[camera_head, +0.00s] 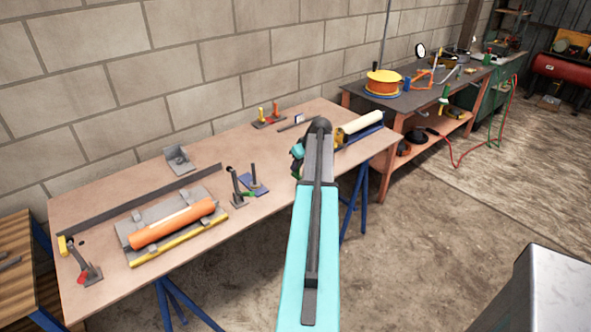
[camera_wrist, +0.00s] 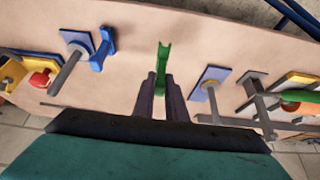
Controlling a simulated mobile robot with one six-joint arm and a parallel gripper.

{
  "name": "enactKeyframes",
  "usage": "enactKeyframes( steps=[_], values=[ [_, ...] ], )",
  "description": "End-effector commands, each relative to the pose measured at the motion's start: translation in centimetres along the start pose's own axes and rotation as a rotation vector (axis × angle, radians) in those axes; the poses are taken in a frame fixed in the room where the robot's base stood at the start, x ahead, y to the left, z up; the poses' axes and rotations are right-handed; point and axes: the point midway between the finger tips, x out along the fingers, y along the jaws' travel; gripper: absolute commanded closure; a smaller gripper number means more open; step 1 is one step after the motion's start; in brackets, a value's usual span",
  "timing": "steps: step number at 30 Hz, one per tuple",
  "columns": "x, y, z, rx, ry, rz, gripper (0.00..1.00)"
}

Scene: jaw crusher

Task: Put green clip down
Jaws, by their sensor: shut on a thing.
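The green clip (camera_wrist: 163,62) is held between the two dark fingers of my gripper (camera_wrist: 160,82) in the wrist view. It sticks out past the fingertips over the bare tabletop. Whether it touches the table cannot be told. In the head view my arm covers most of the gripper, and only a small dark green bit (camera_head: 296,172) shows beside it. The workbench (camera_head: 110,195) lies under the gripper.
A blue plate with a post (camera_head: 254,184) and a dark clamp (camera_head: 238,190) stand left of my arm. An orange cylinder (camera_head: 172,224) lies on a grey fixture. A white roll (camera_head: 362,122) lies at the right end. Bare tabletop lies around the clip.

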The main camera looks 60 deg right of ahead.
Motion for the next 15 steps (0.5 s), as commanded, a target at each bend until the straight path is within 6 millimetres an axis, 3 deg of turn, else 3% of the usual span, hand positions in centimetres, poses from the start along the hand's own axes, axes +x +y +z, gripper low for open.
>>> enactKeyframes(
  steps=[4,15],
  values=[
    [0.66,0.41,-1.06,0.001,0.000,0.000,1.00],
    [0.83,0.43,-1.15,0.002,0.000,0.001,1.00]
  ],
)
